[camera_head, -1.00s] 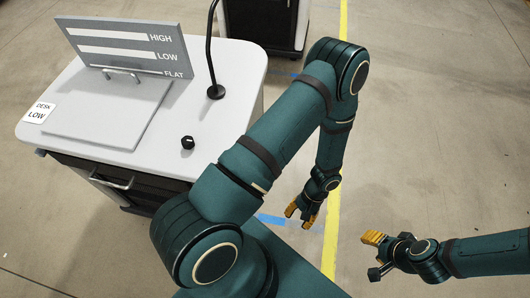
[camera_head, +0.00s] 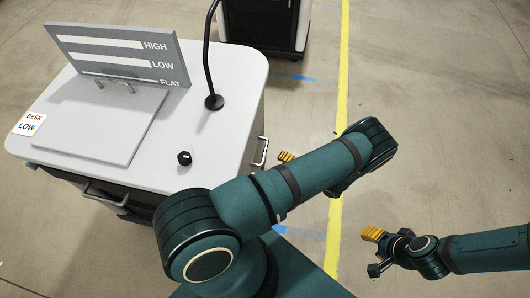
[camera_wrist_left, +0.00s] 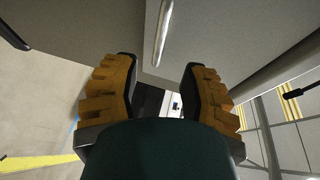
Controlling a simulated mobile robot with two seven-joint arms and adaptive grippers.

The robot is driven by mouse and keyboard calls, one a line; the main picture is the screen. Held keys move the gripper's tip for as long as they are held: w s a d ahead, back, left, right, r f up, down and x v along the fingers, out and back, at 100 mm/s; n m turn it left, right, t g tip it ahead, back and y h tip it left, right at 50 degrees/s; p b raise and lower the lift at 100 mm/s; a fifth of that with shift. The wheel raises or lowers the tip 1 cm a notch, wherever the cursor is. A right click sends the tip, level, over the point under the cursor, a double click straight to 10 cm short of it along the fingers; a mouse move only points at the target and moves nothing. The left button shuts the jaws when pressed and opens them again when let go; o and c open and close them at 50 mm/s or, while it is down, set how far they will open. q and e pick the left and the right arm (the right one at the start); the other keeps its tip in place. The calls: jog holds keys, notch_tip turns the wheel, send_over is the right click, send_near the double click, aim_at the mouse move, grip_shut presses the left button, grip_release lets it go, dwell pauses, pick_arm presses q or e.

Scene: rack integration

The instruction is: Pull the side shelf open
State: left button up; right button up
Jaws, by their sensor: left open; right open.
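The white-topped desk cart (camera_head: 215,140) stands at the left of the head view. A silver bar handle (camera_head: 261,152) sticks out from its right side, where the side shelf seems to be; the shelf panel is barely visible. In the left wrist view a long bright handle (camera_wrist_left: 163,30) lies on a grey panel, ahead of and between the fingers, apart from them. My left gripper (camera_head: 286,156) is just right of the side handle, mostly hidden by my arm; its open, empty yellow fingers show in the wrist view (camera_wrist_left: 158,68). My right gripper (camera_head: 374,252) is open and empty over the floor.
The desktop holds a raised HIGH/LOW/FLAT board (camera_head: 120,55), a black gooseneck stand (camera_head: 213,102) and a black knob (camera_head: 184,158). A front drawer handle (camera_head: 105,196) is at lower left. Another cabinet (camera_head: 268,22) stands behind. Floor to the right is clear.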

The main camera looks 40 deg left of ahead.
aim_at(265, 152)
pick_arm(q)
jog(key=a, duration=0.3)
jog(key=a+f, duration=0.1)
jog(key=a, duration=0.1)
jog(key=s+a, duration=0.1)
jog(key=a, duration=0.2)
jog(key=shift+a+f+b, duration=0.3)
jog(key=shift+b, duration=0.05)
grip_shut()
